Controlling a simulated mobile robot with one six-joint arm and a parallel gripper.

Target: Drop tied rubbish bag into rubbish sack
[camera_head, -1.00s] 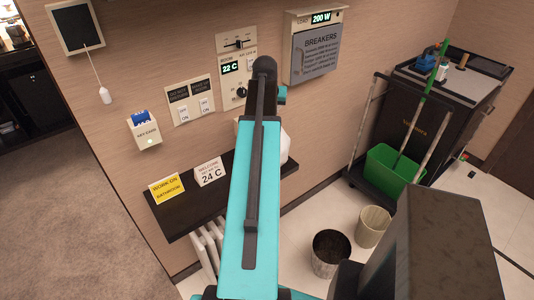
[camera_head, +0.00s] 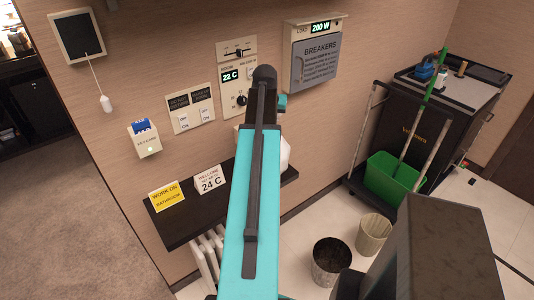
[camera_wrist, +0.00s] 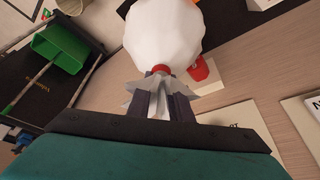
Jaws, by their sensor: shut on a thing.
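The tied rubbish bag is a white, faceted, rounded bag (camera_wrist: 163,35) with a red tie (camera_wrist: 160,69) at its neck. In the wrist view my gripper (camera_wrist: 160,98) is shut on the gathered grey-white neck below the tie. In the head view the bag (camera_head: 285,152) shows in part at the right of my teal arm, above the dark shelf; the arm hides the gripper and the rest of the bag. I cannot make out a rubbish sack for certain in either view.
A dark cart (camera_head: 428,130) with a green bucket (camera_head: 393,181) stands at the right. A dark bin (camera_head: 330,262) and a beige bin (camera_head: 373,236) stand on the floor. A dark shelf (camera_head: 193,222) with signs juts from the wall.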

